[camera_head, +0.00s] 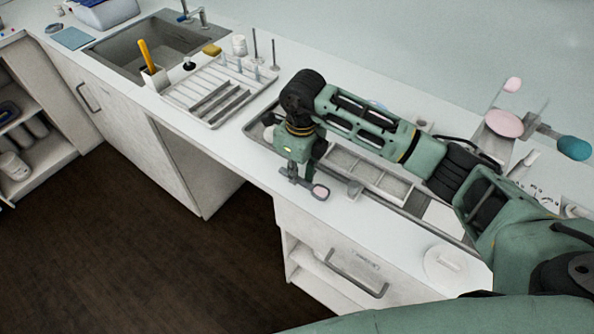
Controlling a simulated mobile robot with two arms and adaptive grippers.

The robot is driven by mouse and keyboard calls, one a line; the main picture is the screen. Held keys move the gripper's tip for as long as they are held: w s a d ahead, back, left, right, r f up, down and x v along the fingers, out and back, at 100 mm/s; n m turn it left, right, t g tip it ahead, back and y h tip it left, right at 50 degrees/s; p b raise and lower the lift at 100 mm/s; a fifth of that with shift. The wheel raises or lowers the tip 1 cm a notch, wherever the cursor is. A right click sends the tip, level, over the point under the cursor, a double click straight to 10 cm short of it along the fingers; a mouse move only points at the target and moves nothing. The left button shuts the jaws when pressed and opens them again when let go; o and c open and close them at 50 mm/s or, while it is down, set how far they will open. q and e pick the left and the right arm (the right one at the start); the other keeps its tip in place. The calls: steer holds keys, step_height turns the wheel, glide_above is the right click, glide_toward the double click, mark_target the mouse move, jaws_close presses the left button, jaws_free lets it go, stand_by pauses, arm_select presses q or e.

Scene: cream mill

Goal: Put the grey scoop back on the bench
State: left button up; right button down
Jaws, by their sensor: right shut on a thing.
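My right arm comes in from the right over the bench (395,222). My right gripper (299,172) points down near the bench's front edge, shut on what looks like the grey scoop (306,183). The scoop's rounded end (320,191), with a pinkish inside, sticks out to the right of the fingers. The fingers hide part of it. I cannot tell whether it touches the bench top or hangs just above it. My left gripper is not in view.
A small grey cup-like thing (355,188) stands right of the scoop. Behind it lies a divided tray (340,157). A white drying rack (205,75) and sink (150,40) are left. A round white lid (446,264) lies near right. Bare bench shows between cup and lid.

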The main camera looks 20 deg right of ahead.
steer(key=c, duration=1.7)
jaws_free()
steer(key=shift+o, duration=0.2)
step_height(320, 180, up, 12)
steer(key=shift+d, duration=0.3)
steer(key=shift+s, duration=0.1)
